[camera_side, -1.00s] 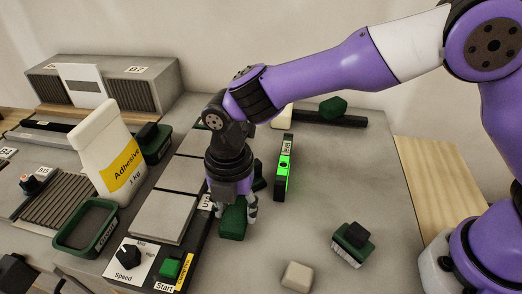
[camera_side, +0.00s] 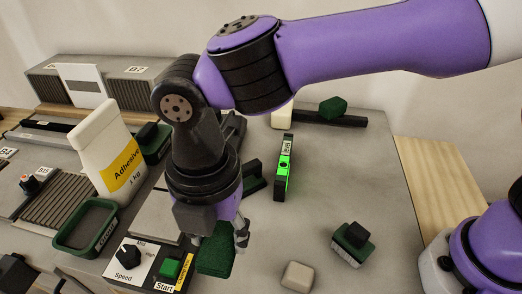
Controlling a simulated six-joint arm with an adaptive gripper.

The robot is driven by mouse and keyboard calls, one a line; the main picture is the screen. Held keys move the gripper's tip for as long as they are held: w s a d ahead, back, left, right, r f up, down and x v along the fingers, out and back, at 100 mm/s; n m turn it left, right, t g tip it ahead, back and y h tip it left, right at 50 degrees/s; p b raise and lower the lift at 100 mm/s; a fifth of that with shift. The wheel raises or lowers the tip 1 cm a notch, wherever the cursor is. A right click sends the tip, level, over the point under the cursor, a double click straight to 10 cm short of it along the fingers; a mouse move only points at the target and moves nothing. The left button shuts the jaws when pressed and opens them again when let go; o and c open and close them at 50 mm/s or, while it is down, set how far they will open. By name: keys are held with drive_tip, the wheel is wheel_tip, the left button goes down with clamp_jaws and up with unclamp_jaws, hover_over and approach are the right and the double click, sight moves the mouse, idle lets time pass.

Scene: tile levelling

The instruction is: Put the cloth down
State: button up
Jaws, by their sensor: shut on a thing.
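The cloth is a dark green, block-like piece (camera_side: 216,262). My gripper (camera_side: 222,240) points down and is shut on it, with a finger on each side. The cloth hangs below the fingers, near the right edge of the control panel. I cannot tell from this view how far it is above the table.
A bright green level (camera_side: 283,170) stands right of my arm. A green-and-black brush-like tool (camera_side: 352,240) and a beige block (camera_side: 297,276) lie at the front right. The adhesive bag (camera_side: 108,160), green tray (camera_side: 88,228) and speed panel (camera_side: 132,258) are at left. Grey table right of the level is clear.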

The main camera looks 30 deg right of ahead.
drive_tip(key=f, duration=0.5)
drive_tip(key=w+f, duration=0.1)
drive_tip(key=f, duration=0.2)
drive_tip(key=shift+a+f, duration=0.2)
drive_tip(key=shift+f, duration=0.1)
drive_tip(key=shift+f, duration=0.1)
drive_tip(key=o, duration=0.9)
drive_tip(key=shift+c, duration=0.2)
